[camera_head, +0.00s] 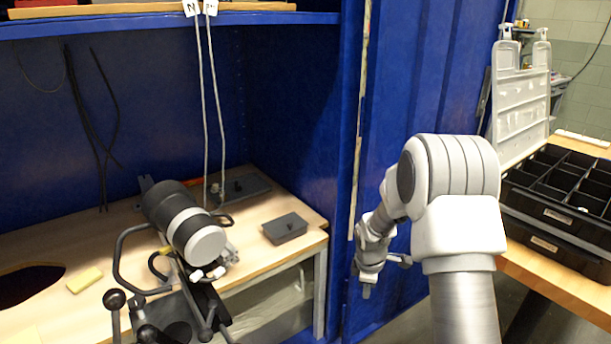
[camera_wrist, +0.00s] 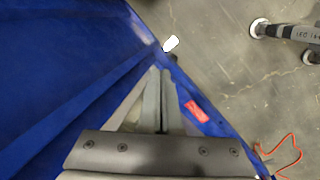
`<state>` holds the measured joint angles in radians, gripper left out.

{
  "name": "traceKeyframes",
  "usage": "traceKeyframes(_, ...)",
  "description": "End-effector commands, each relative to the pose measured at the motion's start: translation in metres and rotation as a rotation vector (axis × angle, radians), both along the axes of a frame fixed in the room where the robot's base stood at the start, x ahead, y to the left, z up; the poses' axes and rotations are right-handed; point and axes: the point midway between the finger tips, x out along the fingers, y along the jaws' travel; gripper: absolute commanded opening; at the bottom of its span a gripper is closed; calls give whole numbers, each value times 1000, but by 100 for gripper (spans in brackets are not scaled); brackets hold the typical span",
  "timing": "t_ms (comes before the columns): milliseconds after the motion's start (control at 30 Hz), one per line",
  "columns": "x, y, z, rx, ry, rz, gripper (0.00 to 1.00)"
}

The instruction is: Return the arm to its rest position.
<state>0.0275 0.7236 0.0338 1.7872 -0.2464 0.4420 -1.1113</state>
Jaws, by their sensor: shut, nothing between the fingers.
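My arm rises at the right of the head view and bends over to the left. My gripper (camera_head: 367,290) hangs at its end, pointing down, in front of the blue cabinet door (camera_head: 415,75) and to the right of the wooden workbench. In the wrist view my gripper (camera_wrist: 163,72) shows with its two fingers together and nothing between them. Below it are the blue door's edge and the grey floor (camera_wrist: 225,45).
The workbench (camera_head: 255,255) carries a black-and-grey cylindrical device (camera_head: 185,220), a dark small box (camera_head: 285,228) and a yellow sponge (camera_head: 85,279). A table with black compartment trays (camera_head: 565,195) stands at the right. A red label (camera_wrist: 197,111) is near the door edge.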

Motion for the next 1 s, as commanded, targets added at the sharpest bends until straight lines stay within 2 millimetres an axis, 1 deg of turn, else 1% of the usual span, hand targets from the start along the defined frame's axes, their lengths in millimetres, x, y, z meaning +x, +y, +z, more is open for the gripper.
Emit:
traceKeyframes(33, -4, 0, 24, 7, -20, -44, 0)
traceKeyframes(200, -25, 0, 90, 42, -70, -205, 0)
traceKeyframes(300, -43, 0, 125, 67, -98, -300, 0)
traceKeyframes(367, -54, 0, 144, 83, -116, -355, 0)
traceKeyframes(400, -62, 1, 157, 95, -126, -393, 0)
traceKeyframes(500, -84, 2, 186, 126, -154, -486, 0)
traceKeyframes(567, -98, 2, 201, 148, -171, -540, 0)
traceKeyframes(700, -134, 4, 233, 199, -205, -667, 0)
traceKeyframes(800, -160, 6, 251, 241, -227, -757, 0)
traceKeyframes(1000, -215, 10, 277, 332, -266, -931, 0)
